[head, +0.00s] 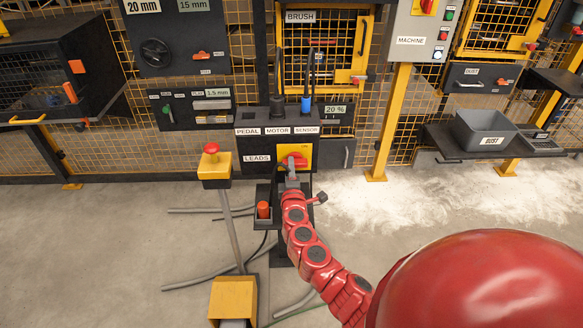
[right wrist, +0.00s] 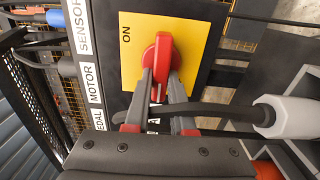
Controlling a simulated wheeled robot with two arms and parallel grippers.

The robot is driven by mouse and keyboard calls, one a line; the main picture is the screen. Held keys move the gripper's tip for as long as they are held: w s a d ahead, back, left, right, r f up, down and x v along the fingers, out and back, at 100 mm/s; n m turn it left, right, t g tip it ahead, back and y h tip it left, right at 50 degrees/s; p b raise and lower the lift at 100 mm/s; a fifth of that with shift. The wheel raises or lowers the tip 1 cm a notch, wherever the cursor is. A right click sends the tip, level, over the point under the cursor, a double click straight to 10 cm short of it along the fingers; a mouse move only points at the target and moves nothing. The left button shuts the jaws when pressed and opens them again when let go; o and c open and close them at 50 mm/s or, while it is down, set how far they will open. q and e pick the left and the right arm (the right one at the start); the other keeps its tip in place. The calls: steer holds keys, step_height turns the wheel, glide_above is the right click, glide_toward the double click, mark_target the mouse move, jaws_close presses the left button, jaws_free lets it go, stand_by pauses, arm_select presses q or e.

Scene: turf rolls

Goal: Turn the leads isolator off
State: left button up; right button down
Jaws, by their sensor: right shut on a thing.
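The leads isolator is a red rotary handle (head: 296,162) on a yellow plate (head: 307,150), beside the LEADS label (head: 257,158) on a dark box. The handle (right wrist: 163,58) also shows in the right wrist view, with the word ON on the yellow plate (right wrist: 200,40) at its left. The handle lies crosswise to the ON mark, roughly level in the head view. My right gripper (right wrist: 161,85) is shut on the handle, one finger on each side. It also shows in the head view (head: 292,172). No OFF mark is visible. My left gripper is out of view.
PEDAL, MOTOR and SENSOR labels with plugs, one blue (head: 306,104), line the box top. A grey plug (right wrist: 285,117) with a black cable is close to my right gripper. A yellow post box with a red button (head: 211,149) stands left. Cables lie on the floor.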

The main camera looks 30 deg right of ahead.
steer(key=c, duration=0.8)
jaws_free()
steer(key=shift+o, duration=0.2)
steer(key=v, duration=1.7)
steer(key=shift+s+a, duration=0.15)
steer(key=shift+a, duration=0.1)
steer(key=shift+f, duration=0.2)
